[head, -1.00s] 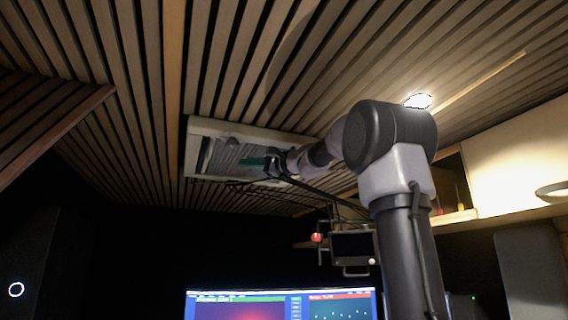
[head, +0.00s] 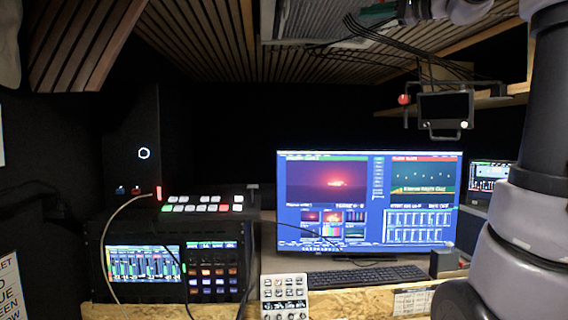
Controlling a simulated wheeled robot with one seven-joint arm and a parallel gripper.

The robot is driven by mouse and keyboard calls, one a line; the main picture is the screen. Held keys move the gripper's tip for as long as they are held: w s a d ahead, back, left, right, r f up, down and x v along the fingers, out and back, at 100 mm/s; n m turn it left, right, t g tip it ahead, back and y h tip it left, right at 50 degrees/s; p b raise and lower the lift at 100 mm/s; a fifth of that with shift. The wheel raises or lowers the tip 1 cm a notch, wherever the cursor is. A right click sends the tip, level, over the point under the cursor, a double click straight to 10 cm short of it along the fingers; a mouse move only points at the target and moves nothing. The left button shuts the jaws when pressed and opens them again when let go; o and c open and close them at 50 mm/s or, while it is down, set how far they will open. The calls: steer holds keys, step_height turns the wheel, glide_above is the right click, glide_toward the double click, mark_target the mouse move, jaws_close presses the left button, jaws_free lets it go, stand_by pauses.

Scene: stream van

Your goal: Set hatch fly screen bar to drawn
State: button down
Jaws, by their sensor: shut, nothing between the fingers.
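The roof hatch (head: 272,30) is cut off by the top edge of the head view. Its pale frame and grey, finely ribbed screen show only in part. A green piece (head: 378,12), perhaps the fly screen bar or its grip, lies at the screen's right part. My gripper (head: 402,10) is at the top edge, just right of the green piece, shut and empty. Whether it touches the green piece cannot be told. The rest of the bar is hidden or out of view.
Black cables (head: 385,38) hang below the hatch near my gripper. A small monitor (head: 445,110) hangs at right, with a red ball (head: 404,99) beside it. Below are a large screen (head: 368,200), a keyboard (head: 366,276) and a switcher console (head: 205,202). The dark middle looks free.

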steer(key=s+a+f+n+g+h, duration=0.1)
steer(key=s+f+h, duration=0.3)
steer(key=f, duration=1)
steer(key=s+a+f+n+g+h, duration=0.2)
steer(key=s+f, duration=0.7)
steer(key=f, duration=0.5)
steer(key=s+a+f+n+g+h, duration=0.1)
steer(key=s+f+n+g+h, duration=0.2)
steer(key=f, duration=1.1)
steer(key=s+h, duration=0.2)
steer(key=s, duration=0.1)
steer(key=shift+s+a+n+g+h, duration=0.15)
steer(key=shift+a+n+g+h, duration=0.15)
steer(key=shift+g, duration=0.1)
